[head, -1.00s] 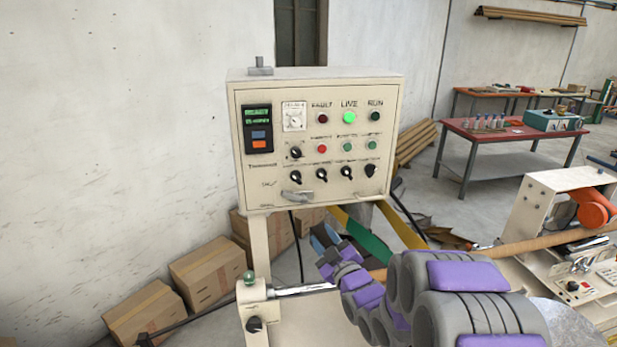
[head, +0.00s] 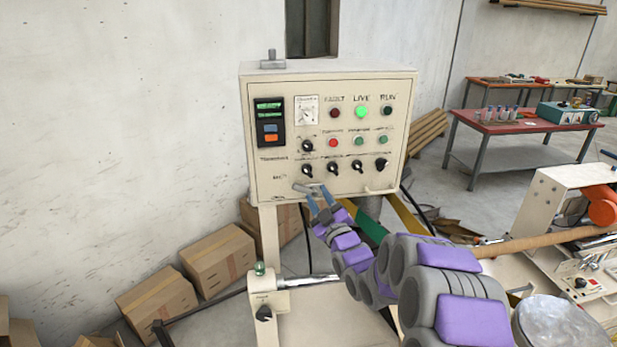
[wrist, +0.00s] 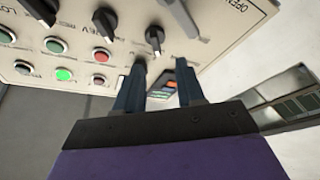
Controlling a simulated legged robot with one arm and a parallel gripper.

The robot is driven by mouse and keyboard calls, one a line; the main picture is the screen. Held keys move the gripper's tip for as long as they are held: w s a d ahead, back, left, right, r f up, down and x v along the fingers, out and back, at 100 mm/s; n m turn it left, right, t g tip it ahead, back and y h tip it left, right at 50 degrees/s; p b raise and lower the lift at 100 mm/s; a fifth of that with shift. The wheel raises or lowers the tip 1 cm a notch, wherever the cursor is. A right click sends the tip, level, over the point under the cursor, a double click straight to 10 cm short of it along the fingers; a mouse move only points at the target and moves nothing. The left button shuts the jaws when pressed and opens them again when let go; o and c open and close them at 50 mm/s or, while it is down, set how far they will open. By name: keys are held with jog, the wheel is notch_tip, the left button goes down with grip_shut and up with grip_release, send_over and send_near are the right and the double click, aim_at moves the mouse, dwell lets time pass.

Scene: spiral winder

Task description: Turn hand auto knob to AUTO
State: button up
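The cream control panel (head: 230,225) in the head view is a box with several black knobs; its labels are too small to read, so I cannot tell which is the hand auto knob. A lower row runs from the left knob (head: 307,170) to the right, with a single knob (head: 307,146) above. My gripper (head: 318,192) is at the panel's lower edge, below the left knob. In the wrist view the panel is upside down. My gripper (wrist: 161,66) has its two blue fingers apart and empty, with a black knob (wrist: 154,38) just beyond their tips.
A metal latch handle (wrist: 180,18) sits near the fingers. The panel carries a display (head: 270,122), a lit green lamp (head: 361,112) and a red button (head: 333,143). Below stands a machine post (head: 265,305); cardboard boxes (head: 217,257) line the wall. A red table (head: 500,122) is behind.

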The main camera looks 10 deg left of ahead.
aim_at(308, 174)
jog(key=x, duration=0.6)
jog(key=shift+w+d+r+p, duration=0.15)
jog(key=shift+w+r+p, duration=0.05)
jog(key=shift+w+p, duration=0.15)
jog(key=shift+w+a+r, duration=0.15)
jog(key=shift+w+a, duration=0.35)
jog(key=shift+d, duration=0.1)
jog(key=shift+c, duration=0.4)
grip_shut()
